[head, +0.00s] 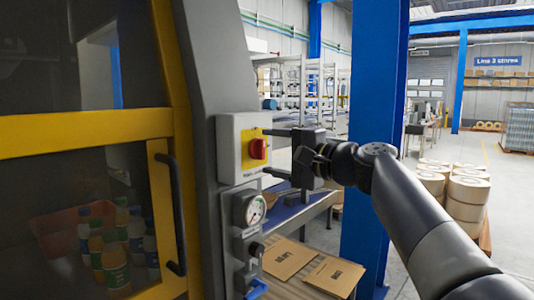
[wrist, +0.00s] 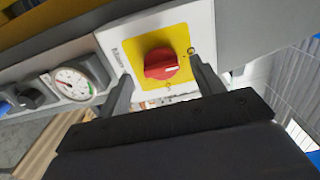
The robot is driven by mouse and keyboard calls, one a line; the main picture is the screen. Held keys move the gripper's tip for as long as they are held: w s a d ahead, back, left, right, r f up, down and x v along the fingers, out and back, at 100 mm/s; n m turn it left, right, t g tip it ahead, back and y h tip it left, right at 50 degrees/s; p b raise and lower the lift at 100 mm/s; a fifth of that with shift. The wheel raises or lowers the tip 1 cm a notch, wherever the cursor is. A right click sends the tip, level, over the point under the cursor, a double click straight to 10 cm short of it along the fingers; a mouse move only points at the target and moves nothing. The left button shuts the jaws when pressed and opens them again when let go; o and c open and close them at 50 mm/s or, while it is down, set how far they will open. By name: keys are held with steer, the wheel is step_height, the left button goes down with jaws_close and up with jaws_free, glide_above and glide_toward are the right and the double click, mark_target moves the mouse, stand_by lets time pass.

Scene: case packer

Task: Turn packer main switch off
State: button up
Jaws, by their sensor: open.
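The packer main switch is a red rotary knob (head: 258,149) on a yellow plate in a pale grey box (head: 228,165), mounted on the packer's grey post. In the wrist view the red knob (wrist: 160,64) sits on its yellow plate (wrist: 181,43), with its grip ridge running roughly across the picture. My gripper (head: 268,152) reaches in from the right in the head view. Its jaws are open and empty. In the wrist view the fingers (wrist: 158,75) stand wide on either side of the knob, apart from it. How far the fingertips are from the box face is hard to tell.
A pressure gauge (head: 249,209) and a valve with a blue handle (head: 255,288) sit below the switch box. A yellow-framed door with a black handle (head: 172,212) is at left, bottles behind it. Flat cardboard (head: 289,259) lies below right. A blue column (head: 374,80) stands behind my arm.

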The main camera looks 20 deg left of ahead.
mark_target(260, 149)
steer(key=v, duration=0.8)
steer(key=shift+d+b, duration=0.25)
steer(key=shift+b, duration=0.05)
steer(key=shift+s, duration=0.15)
steer(key=p+x, duration=0.1)
steer(key=x, duration=0.9)
steer(key=shift+a, duration=0.35)
